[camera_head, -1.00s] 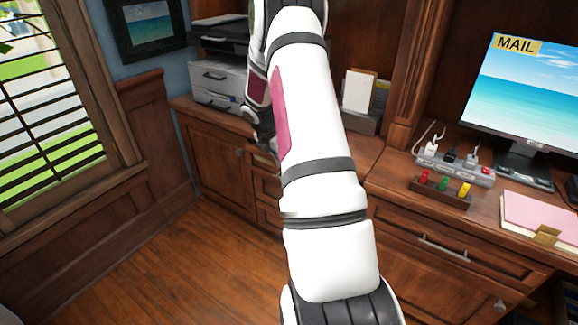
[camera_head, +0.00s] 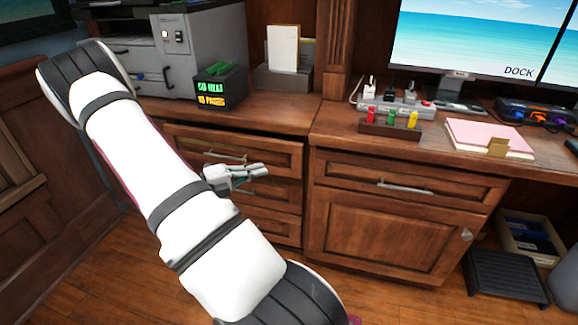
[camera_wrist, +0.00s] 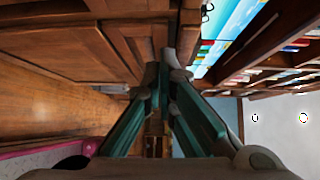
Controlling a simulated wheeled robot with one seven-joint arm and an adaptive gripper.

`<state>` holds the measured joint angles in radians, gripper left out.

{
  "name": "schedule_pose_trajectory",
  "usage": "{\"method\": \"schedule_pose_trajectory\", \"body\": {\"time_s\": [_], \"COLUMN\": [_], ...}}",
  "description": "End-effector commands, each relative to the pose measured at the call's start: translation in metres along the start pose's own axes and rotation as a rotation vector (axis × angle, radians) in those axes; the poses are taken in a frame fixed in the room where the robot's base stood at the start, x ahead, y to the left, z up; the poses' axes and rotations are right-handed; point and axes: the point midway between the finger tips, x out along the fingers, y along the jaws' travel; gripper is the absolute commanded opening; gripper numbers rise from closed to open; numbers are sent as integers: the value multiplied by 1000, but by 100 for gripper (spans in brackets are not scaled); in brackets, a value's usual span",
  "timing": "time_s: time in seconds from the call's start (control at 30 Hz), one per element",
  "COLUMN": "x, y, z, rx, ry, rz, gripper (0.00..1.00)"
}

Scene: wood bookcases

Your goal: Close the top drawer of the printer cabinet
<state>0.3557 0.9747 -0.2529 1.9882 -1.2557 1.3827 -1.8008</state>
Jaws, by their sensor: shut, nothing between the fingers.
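The printer cabinet's top drawer (camera_head: 272,154) is the wooden front with a metal handle below the counter, left of centre in the head view. It stands out a little, with a dark gap above its front. My gripper (camera_head: 266,171) is shut and empty, in front of the drawer stack near the lower part of the top drawer. I cannot tell whether it touches the wood. My arm hides the left side of the drawers. In the wrist view, my gripper's fingers (camera_wrist: 164,72) come together, with wooden fronts to the left.
The printer (camera_head: 180,50) and a small lit box (camera_head: 220,86) stand on the counter (camera_head: 265,108) above. To the right is another wooden cabinet (camera_head: 385,230) with a drawer and a door. Open wooden floor (camera_head: 120,270) lies at the lower left.

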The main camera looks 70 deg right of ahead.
Motion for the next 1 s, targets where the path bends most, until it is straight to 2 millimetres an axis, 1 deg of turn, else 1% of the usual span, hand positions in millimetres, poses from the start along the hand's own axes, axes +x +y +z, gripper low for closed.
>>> {"method": "schedule_pose_trajectory", "body": {"time_s": [0.13,0.27,0.37,0.7,0.77,0.8,1.0], "x": [2,13,29,96,105,108,123], "y": [-2,-3,-4,-5,-5,-5,-6], "z": [0,0,-1,0,2,9,25], "rx": [-17,-17,-16,-15,-14,-12,-15], "ry": [-12,-11,-9,-8,-9,-11,-12], "rz": [-45,-48,-47,-44,-44,-43,-43], "gripper": [0,0,0,0,0,0,0]}}
